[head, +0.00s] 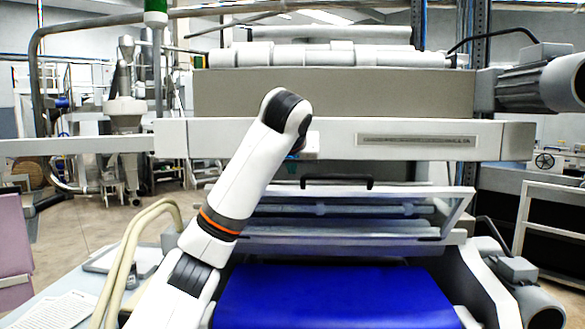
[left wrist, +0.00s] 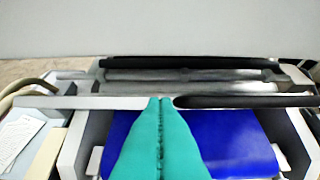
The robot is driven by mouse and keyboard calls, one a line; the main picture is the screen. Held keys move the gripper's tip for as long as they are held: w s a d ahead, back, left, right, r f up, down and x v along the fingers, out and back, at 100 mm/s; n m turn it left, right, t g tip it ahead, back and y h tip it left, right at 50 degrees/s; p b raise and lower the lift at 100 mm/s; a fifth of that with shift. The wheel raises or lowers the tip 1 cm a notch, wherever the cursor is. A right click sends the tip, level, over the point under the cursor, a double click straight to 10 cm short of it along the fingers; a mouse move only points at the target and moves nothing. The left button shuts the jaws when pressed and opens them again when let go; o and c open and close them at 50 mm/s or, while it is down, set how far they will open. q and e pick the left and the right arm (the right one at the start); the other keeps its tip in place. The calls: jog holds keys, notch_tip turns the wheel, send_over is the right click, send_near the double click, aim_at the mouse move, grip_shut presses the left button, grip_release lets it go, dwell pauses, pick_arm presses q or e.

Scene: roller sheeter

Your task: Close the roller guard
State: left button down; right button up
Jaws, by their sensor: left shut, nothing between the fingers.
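The roller guard (head: 440,193) is a clear panel in a light frame, tilted up over the rollers, with a gap beneath its front edge. Its black handle (head: 337,181) is on that edge; it also shows in the left wrist view (left wrist: 245,101). My left gripper (head: 303,183) is mostly hidden behind my arm in the head view. In the left wrist view its teal fingers (left wrist: 160,101) are shut and empty, at the guard's edge by the handle's left end. I cannot tell whether they touch it. My right gripper is not in view.
The blue belt (head: 330,298) runs out below the guard. The metal rollers (head: 350,210) lie behind it. A long light beam (head: 500,140) crosses above. Cream hoses (head: 125,245) and a side table with papers (head: 62,310) stand at left, a motor (head: 545,85) at upper right.

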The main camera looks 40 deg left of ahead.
aim_at(294, 187)
pick_arm(q)
jog(key=p+x, duration=0.2)
jog(key=x, duration=0.6)
jog(key=shift+r+p, duration=0.1)
jog(key=shift+p, duration=0.25)
jog(key=shift+w, duration=0.1)
